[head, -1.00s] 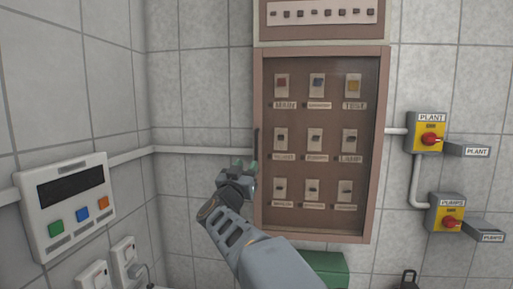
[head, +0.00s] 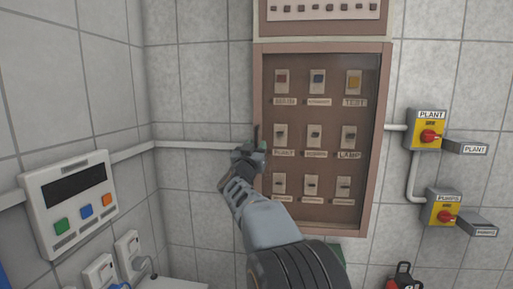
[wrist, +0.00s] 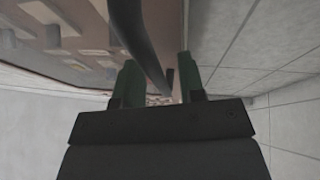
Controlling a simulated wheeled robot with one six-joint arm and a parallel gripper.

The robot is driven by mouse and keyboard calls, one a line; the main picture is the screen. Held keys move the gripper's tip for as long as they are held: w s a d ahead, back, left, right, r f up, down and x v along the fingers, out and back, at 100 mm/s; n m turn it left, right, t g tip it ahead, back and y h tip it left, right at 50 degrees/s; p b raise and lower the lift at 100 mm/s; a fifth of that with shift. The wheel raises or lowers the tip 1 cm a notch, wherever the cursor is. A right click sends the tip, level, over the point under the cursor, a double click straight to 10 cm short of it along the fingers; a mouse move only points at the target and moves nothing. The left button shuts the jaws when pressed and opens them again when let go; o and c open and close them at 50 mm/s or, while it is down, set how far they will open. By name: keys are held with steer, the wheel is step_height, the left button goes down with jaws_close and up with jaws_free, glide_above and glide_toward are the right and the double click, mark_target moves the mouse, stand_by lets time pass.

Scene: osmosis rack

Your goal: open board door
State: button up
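The board door (head: 331,217) is a brown frame with a dark see-through pane, closed on the wall, with several labelled switches behind it. Its dark upright handle (head: 256,134) is at the left edge, its lower part hidden by my gripper (head: 254,148) in the head view. In the wrist view, the handle (wrist: 137,45) is a dark bar that runs down between the two green fingertips of my gripper (wrist: 158,80). The fingers stand apart, with a gap beside the bar. I cannot tell whether either finger touches it.
A white panel (head: 70,197) with coloured buttons is on the left wall. Two yellow switch boxes with red knobs, the upper one (head: 427,130) marked PLANT, are right of the board. A red padlock-like item (head: 404,278) is at the bottom right.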

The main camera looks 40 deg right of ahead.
jaws_close()
steer(key=shift+s, duration=0.1)
stand_by(0.3)
